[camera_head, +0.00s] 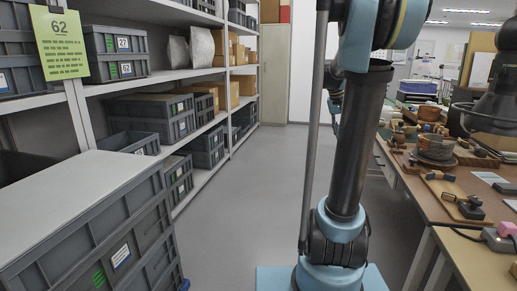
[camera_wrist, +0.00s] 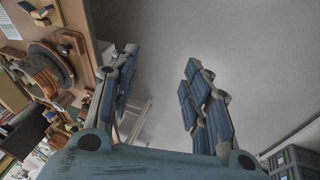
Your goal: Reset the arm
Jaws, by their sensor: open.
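My gripper (camera_wrist: 158,92) shows in the wrist view with its two blue-padded fingers spread apart. It is open, and only grey floor shows between the fingers. The worktable's edge and its tools lie to the left of the fingers in that view. In the head view my arm stands upright in the middle of the picture, and the gripper itself does not show there.
Shelves (camera_head: 190,72) with grey crates line the left side, and stacked grey crates (camera_head: 95,220) stand at the near left. A wooden worktable (camera_head: 428,205) with pots and tools runs along the right. The aisle floor (camera_head: 245,190) is clear.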

